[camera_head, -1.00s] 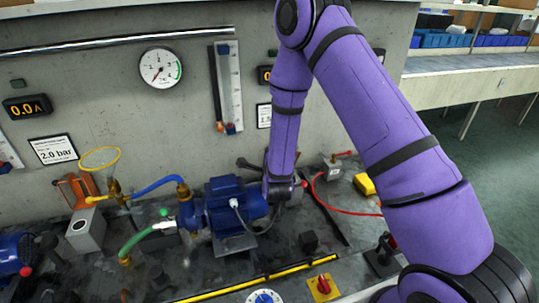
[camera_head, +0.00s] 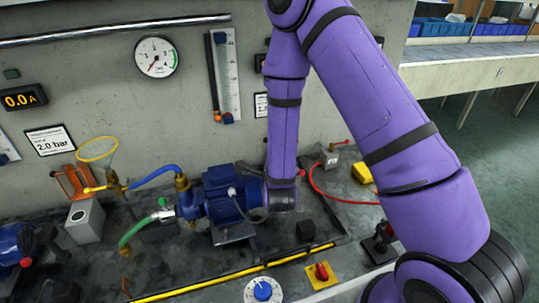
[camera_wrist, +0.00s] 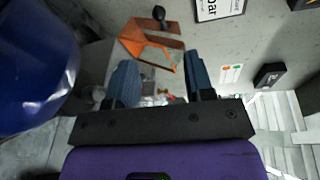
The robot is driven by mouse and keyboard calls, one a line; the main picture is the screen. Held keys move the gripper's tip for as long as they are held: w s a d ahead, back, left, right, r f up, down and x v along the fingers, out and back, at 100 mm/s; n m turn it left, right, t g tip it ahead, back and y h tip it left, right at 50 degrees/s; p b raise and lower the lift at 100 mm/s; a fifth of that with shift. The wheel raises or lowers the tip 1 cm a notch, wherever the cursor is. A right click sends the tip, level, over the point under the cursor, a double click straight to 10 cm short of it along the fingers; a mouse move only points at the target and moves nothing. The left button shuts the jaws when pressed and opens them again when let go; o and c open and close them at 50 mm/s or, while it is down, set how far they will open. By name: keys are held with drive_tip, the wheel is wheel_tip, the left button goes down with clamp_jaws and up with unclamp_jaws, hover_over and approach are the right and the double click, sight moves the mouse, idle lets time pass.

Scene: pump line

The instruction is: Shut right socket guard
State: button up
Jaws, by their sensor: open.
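An orange guard (camera_wrist: 148,42) shows in the wrist view beyond my fingertips. It looks like an open, tilted frame beside a wall, with a dark knob (camera_wrist: 158,14) at its upper edge. I take it as the right socket guard; in the head view my arm seems to cover it. My gripper (camera_wrist: 160,84) is open, with its two blue fingers apart and nothing clearly held between them. The guard appears apart from the fingers. Another orange guard (camera_head: 72,182) stands at the far left of the head view, near a grey block (camera_head: 85,220).
A blue pump motor (camera_head: 226,194) stands beside my wrist; a large blue body (camera_wrist: 35,65) fills the wrist view's left. A red hose (camera_head: 340,198), yellow block (camera_head: 362,173) and red switch (camera_head: 321,272) lie to the right. The wall is close behind.

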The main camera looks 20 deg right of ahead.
drive_tip(key=w+d+r+m+g+h, duration=0.4)
drive_tip(key=w+m+g+h, duration=0.25)
drive_tip(key=m+h, duration=0.6)
drive_tip(key=w+a+r+m+g+y, duration=0.3)
drive_tip(key=a+m+g+y, duration=0.55)
drive_tip(key=m, duration=0.75)
drive_tip(key=w+d+f+t+h, duration=0.1)
drive_tip(key=w+d+f, duration=0.1)
drive_tip(key=d+f, duration=0.3)
wheel_tip(320, 180, down, 2)
drive_tip(key=shift+w+d+f+t, duration=0.15)
drive_tip(key=shift+w+f+t, duration=0.1)
drive_tip(key=shift+t, duration=0.05)
drive_tip(key=shift+n, duration=0.25)
clamp_jaws()
